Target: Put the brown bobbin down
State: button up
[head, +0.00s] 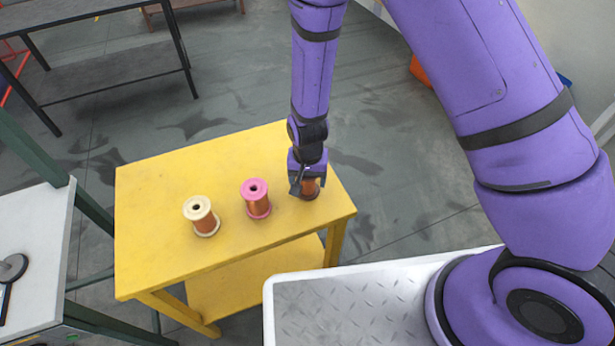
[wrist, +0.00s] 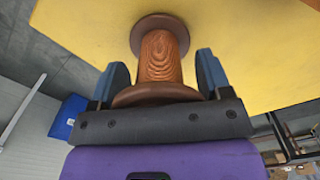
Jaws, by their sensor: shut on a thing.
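The brown bobbin (wrist: 160,57) is upright between the two fingers of my gripper (wrist: 161,75) in the wrist view. Its lower flange is at the yellow table top; I cannot tell whether it touches or hangs just above. In the head view the bobbin (head: 309,189) shows at the right end of the yellow table (head: 150,217), partly hidden by my gripper (head: 306,187). My gripper points down from above and is shut on the bobbin.
A pink bobbin (head: 256,198) stands left of my gripper, and a cream bobbin (head: 202,215) farther left. Both are upright on the yellow table. Bare table lies behind them and at the left end. A grey bench (head: 33,240) stands at the left.

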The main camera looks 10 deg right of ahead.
jog(key=o, duration=1)
jog(key=shift+f, duration=0.1)
jog(key=shift+c, duration=0.2)
notch_tip(320, 180, up, 12)
jog(key=s+d+r+t+y, duration=0.1)
jog(key=d+r, duration=0.3)
jog(key=r, duration=0.4)
jog(key=s+d+r+n, duration=0.1)
jog(key=d+r, duration=0.4)
jog(key=r, duration=0.2)
jog(key=s+d+r+t+y, duration=0.1)
jog(key=d+r, duration=0.3)
jog(key=r, duration=0.4)
jog(key=s+d+r+t+h, duration=0.1)
jog(key=s+d+r, duration=0.4)
jog(key=s, duration=0.3)
jog(key=s+d+r+n+t+h, duration=0.1)
jog(key=s+d+r+t, duration=0.1)
jog(key=s+d+r, duration=0.4)
jog(key=shift+s+d, duration=0.2)
jog(key=shift+s, duration=0.85)
